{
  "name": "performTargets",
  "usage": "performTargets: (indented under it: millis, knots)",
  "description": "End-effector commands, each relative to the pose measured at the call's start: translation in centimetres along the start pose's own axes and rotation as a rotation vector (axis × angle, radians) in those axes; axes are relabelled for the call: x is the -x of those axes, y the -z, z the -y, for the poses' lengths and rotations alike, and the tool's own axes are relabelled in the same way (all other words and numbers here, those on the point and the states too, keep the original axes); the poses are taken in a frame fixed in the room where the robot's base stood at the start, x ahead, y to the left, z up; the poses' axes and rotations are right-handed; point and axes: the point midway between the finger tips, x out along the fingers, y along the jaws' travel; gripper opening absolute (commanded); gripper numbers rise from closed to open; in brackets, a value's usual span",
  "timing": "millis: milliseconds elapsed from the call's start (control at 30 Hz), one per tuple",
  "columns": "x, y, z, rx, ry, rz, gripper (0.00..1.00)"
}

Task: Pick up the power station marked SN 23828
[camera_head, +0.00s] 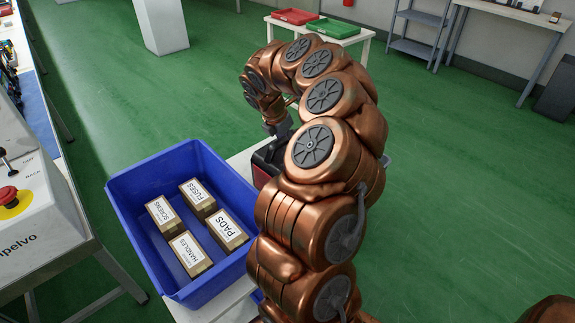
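A black and red device (264,168), which looks like a power station, sits on the light table just right of the blue crate. My copper-coloured arm hides most of it, and no serial number can be read on it. My gripper (280,130) points down at the top of this device. Its fingertips are mostly hidden, so I cannot tell whether it is open or shut, or whether it touches the device.
A blue crate (118,192) holds several labelled cardboard boxes, including FUSES (198,196) and PADS (228,231). A grey machine with a red button (8,195) stands at left. Red (295,16) and green (333,28) trays lie on a far table. Green floor is clear at right.

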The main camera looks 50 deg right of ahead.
Motion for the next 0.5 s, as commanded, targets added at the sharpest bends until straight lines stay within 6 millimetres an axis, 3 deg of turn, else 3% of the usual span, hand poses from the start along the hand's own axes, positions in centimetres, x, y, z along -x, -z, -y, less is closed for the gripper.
performTargets:
  millis: [300, 500]
  knots:
    - [-0.06, 0.04, 0.03, -0.001, 0.0, -0.001, 0.55]
    - [-0.06, 0.04, 0.03, 0.0, 0.0, -0.001, 0.34]
